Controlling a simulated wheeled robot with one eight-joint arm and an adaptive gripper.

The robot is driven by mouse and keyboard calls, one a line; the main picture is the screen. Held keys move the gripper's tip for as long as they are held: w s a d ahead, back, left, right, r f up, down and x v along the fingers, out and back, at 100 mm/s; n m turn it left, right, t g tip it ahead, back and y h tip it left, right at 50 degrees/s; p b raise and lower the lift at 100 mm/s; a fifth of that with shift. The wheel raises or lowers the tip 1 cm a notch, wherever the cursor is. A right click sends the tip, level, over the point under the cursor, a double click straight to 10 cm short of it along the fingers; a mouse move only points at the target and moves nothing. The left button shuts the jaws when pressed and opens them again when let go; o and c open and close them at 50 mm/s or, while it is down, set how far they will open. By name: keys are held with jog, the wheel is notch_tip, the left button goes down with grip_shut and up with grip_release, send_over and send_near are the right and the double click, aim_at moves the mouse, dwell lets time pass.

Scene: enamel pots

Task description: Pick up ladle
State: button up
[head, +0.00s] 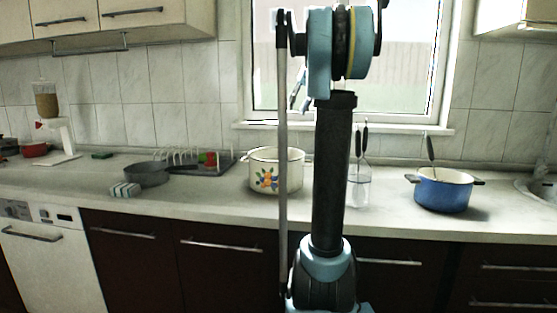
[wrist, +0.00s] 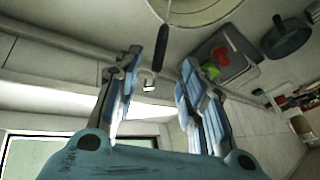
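A dark, slim handle with a pale hooked end (wrist: 161,42) shows in the wrist view, by the rim of the cream pot (wrist: 205,12); its lower part is out of sight. It looks like a ladle handle. My gripper (wrist: 161,60) is open, with the handle in line between its fingertips; I cannot tell the depth between them. In the head view my gripper (head: 298,96) is mostly hidden behind my arm, above the cream pot (head: 270,178). Another dark-handled utensil (head: 431,149) stands in the blue pot (head: 443,191).
A glass jar (head: 360,188) with dark-handled utensils stands behind my arm, right of the cream pot. A dish rack (head: 190,157), a grey pan (head: 147,174) and a striped sponge (head: 124,190) are to the left. The window is behind. Bare counter (head: 215,196) lies in front.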

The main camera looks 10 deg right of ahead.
aim_at(283, 137)
jog(key=x, duration=1.2)
jog(key=shift+f, duration=0.15)
jog(key=shift+s+x, duration=0.2)
jog(key=shift+x, duration=2.4)
jog(key=shift+a, duration=0.15)
jog(key=shift+c, duration=0.3)
